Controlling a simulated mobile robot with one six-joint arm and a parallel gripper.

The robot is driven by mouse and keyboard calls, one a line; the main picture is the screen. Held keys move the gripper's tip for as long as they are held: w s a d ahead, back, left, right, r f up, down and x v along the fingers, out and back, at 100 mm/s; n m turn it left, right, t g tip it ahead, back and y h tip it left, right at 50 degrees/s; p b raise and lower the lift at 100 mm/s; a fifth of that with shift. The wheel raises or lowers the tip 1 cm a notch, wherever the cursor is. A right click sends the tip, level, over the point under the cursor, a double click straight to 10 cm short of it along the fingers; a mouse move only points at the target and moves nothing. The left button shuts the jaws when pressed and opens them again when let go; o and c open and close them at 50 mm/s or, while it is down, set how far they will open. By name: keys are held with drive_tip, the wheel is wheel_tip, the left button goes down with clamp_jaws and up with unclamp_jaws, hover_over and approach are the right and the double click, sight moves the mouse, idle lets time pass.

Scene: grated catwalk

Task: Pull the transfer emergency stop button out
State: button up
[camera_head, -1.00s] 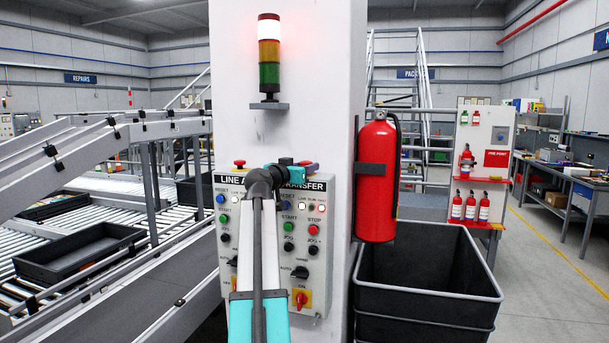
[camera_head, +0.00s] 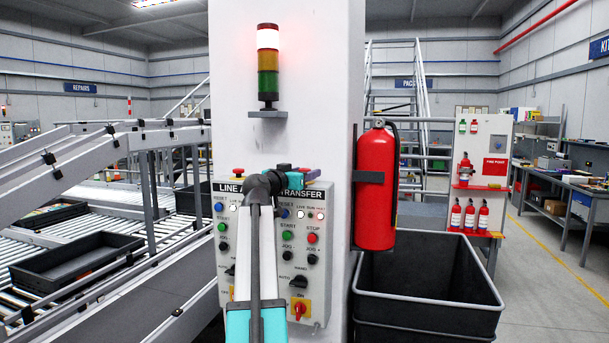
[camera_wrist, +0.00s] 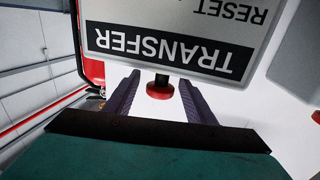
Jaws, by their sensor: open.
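The transfer emergency stop button is a red mushroom head (camera_wrist: 160,89) on a dark stem. It stands out from the panel's top edge, beside the TRANSFER label (camera_wrist: 170,52), which looks upside down in the wrist view. My gripper (camera_wrist: 159,79) is open, with one dark finger on each side of the button. A gap shows on both sides of the head, so the fingers do not appear to press on it. In the head view my gripper (camera_head: 303,173) is at the top right of the control panel (camera_head: 321,240) and largely hides the button.
Another red mushroom button (camera_head: 239,172) stands at the panel's top left. A stack light (camera_head: 268,62) is on the column above. A red fire extinguisher (camera_head: 376,185) hangs to the right, over a dark bin (camera_head: 427,270). A conveyor (camera_head: 100,200) runs on the left.

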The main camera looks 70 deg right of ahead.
drive_tip(key=w+a+b, duration=0.2)
drive_tip(key=a+b, duration=0.1)
drive_tip(key=a, duration=1)
drive_tip(key=shift+w+a, duration=0.1)
idle(0.3)
